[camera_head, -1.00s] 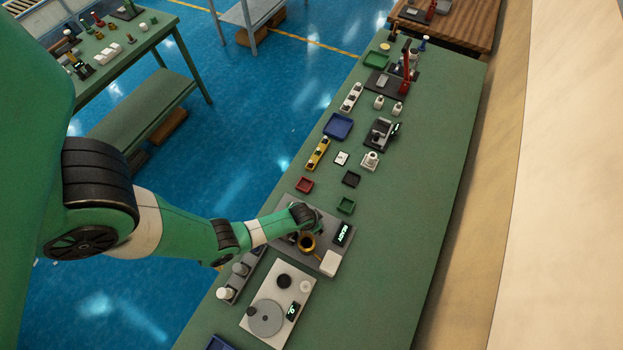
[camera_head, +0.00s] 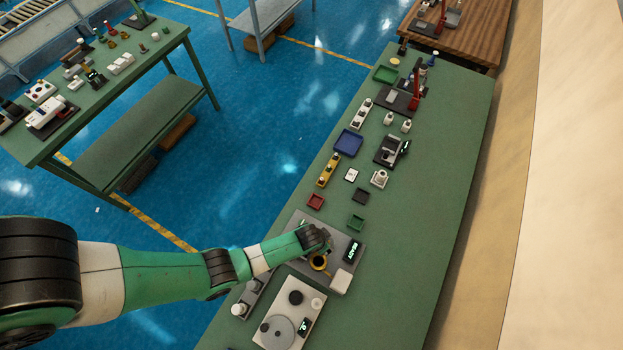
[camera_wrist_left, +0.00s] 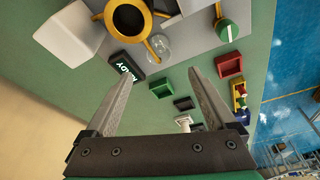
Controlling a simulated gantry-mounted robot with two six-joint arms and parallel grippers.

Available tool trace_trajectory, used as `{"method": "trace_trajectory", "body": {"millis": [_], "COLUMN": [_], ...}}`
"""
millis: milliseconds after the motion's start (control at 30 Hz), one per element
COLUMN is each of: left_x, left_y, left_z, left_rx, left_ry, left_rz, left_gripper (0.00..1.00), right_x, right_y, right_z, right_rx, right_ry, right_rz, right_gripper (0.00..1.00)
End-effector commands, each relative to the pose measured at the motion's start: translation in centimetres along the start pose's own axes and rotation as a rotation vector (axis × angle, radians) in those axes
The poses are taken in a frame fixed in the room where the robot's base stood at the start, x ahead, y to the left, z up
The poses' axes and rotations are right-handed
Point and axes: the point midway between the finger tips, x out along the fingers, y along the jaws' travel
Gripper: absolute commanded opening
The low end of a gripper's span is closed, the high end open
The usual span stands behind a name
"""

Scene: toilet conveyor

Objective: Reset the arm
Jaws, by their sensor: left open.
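My left arm comes in from the left, and its gripper (camera_head: 318,237) is over the grey device with a small lit display (camera_head: 355,250) on the long green table. In the left wrist view the two fingers of this gripper (camera_wrist_left: 161,74) are wide apart with nothing between them. A brass ring holder with a dark centre (camera_head: 319,262) is just below the gripper in the head view. It also shows at the top of the left wrist view (camera_wrist_left: 127,18), beyond the fingertips. A white block (camera_head: 341,281) sits at the device's corner. My right gripper is not in view.
A white plate with a grey disc (camera_head: 279,333) lies nearer. Red (camera_head: 316,201), green (camera_head: 356,222) and black (camera_head: 361,197) trays lie beyond the device, with a blue tray (camera_head: 348,143) farther off. The table's right side is clear. Another green table (camera_head: 140,75) stands at upper left.

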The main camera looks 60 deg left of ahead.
Motion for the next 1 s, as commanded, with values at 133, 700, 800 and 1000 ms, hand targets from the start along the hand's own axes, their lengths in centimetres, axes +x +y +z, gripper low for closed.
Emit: {"method": "trace_trajectory", "body": {"millis": [133,700,800,1000], "left_x": [-0.1,-4.9,-10.0,-23.3], "left_y": [0.3,1.8,2.8,4.0], "left_z": [-0.1,-11.8,-19.2,-31.2], "left_rx": [0.006,-0.018,-0.033,-0.047], "left_ry": [0.0,0.21,0.376,0.723], "left_rz": [0.002,0.04,0.074,0.144], "left_gripper": [0.9,0.9,0.9,0.9], "right_x": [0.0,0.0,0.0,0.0], "right_y": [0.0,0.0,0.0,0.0], "right_z": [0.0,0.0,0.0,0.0], "right_rx": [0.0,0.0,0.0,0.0], "right_ry": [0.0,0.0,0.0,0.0], "right_rz": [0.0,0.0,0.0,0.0], "right_gripper": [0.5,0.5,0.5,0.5]}}
